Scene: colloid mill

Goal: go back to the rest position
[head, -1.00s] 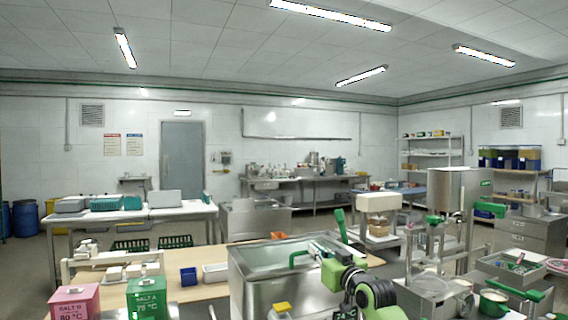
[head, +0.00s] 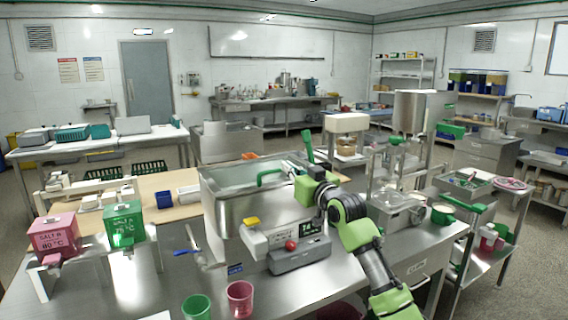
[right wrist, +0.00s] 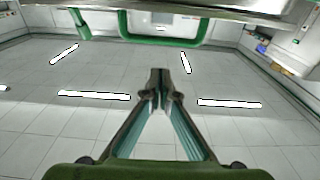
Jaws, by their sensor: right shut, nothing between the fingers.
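My right arm comes in from the lower right in the head view. Its green and black right gripper (head: 308,188) is at the right end of the steel tank, in front of its rim; the fingertips are hard to make out there. In the right wrist view the two fingers of the right gripper (right wrist: 160,76) meet at the tips with nothing between them. My left gripper is not in view.
Close by are the steel tank (head: 222,207) with a green handle (head: 269,178), and a control box (head: 300,254) with a red button. Green (head: 196,307) and pink (head: 239,298) cups stand in front. Steel equipment (head: 398,208) is on the right.

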